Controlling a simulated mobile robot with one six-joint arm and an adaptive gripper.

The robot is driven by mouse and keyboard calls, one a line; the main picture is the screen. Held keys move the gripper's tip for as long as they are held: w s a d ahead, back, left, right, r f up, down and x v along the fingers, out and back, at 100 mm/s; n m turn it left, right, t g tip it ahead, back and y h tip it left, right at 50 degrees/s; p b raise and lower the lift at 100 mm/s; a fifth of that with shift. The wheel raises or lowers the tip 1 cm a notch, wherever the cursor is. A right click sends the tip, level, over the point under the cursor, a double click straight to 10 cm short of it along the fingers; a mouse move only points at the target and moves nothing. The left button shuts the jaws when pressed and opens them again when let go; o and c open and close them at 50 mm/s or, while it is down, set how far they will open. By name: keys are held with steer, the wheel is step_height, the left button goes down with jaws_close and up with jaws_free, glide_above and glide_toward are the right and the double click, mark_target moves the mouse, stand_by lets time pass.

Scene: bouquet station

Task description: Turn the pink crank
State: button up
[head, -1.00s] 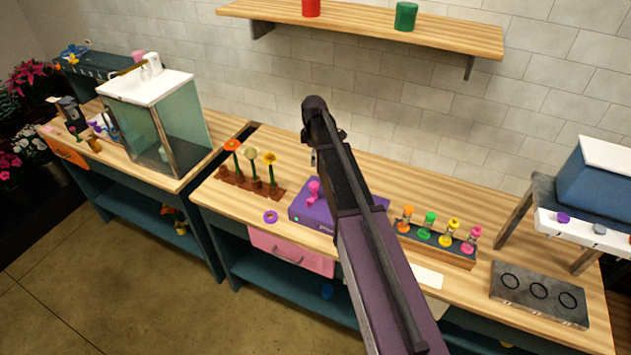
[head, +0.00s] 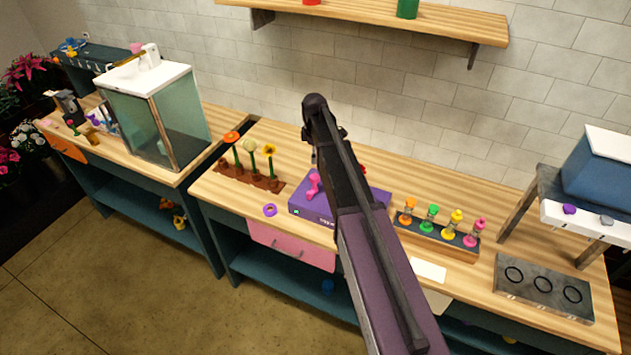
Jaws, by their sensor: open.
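The pink crank (head: 314,185) sits on top of the purple box (head: 309,208), on the wooden bench in the middle of the head view. My dark arm with a purple link rises from the bottom and passes in front of the box, covering its middle. The arm's upper end stands just right of the crank in the picture. My gripper's fingers cannot be made out; the arm hides them. Whether anything touches the crank cannot be told.
A purple ring (head: 270,210) lies left of the box, before a brown rack of flowers (head: 248,180). A rack of coloured bottles (head: 436,240) and a grey block with rings (head: 543,287) stand to the right. A pink drawer (head: 290,247) is below.

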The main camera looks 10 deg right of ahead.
mark_target(315, 177)
steer(key=shift+f+b, duration=5.2)
steer(key=shift+f, duration=0.3)
steer(key=c, duration=1.2)
